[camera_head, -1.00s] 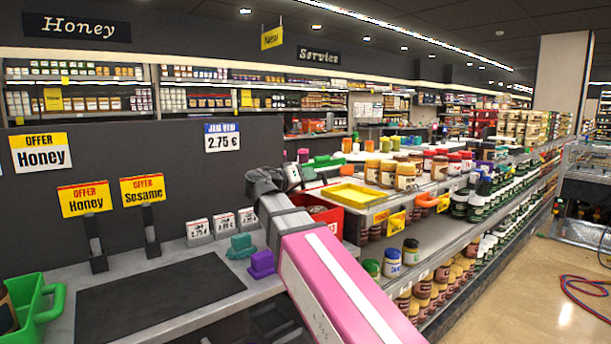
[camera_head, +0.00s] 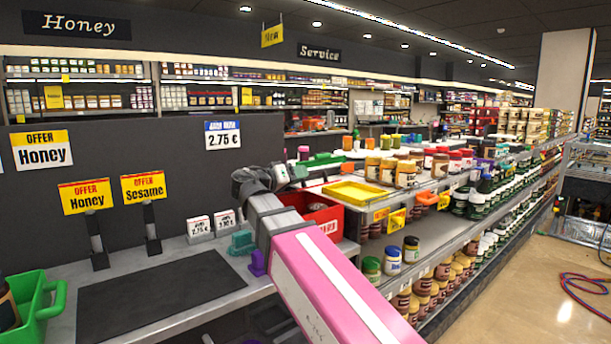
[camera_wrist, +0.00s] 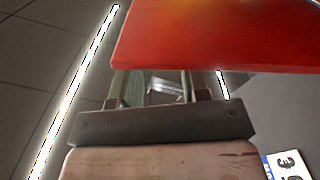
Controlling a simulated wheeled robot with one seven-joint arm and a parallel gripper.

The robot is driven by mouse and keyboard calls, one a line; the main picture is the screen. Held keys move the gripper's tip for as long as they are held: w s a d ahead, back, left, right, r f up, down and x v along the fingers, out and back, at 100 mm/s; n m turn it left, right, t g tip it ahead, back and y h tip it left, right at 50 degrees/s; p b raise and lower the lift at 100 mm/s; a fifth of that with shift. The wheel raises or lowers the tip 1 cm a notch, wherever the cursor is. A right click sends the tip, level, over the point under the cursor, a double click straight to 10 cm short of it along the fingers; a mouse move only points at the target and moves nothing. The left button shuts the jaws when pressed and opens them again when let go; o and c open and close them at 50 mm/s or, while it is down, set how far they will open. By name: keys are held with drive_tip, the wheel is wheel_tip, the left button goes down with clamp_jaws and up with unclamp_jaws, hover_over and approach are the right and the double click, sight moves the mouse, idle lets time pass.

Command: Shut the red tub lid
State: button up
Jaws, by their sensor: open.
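The red tub (camera_head: 325,214) stands on the counter beside the shelf in the head view, partly hidden behind my arm. Dark contents show at its top, and I cannot make out its lid there. In the wrist view a smooth red panel (camera_wrist: 225,35) fills the upper right, close to the camera. I cannot tell whether it is the lid or a tub wall. My gripper (camera_wrist: 152,85) is open, its fingertips partly hidden by the red panel. Whether they touch it is unclear. In the head view the gripper (camera_head: 284,174) is at the tub's left, small and partly hidden.
A yellow tray (camera_head: 356,193) and several jars (camera_head: 405,172) stand right of the tub. A purple block (camera_head: 257,263) and a teal block (camera_head: 241,243) sit close to my arm. A green crate (camera_head: 38,305) is at far left. The dark mat (camera_head: 160,292) is clear.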

drive_tip(key=v, duration=0.6)
drive_tip(key=shift+s+a, duration=0.25)
drive_tip(key=shift+s, duration=0.05)
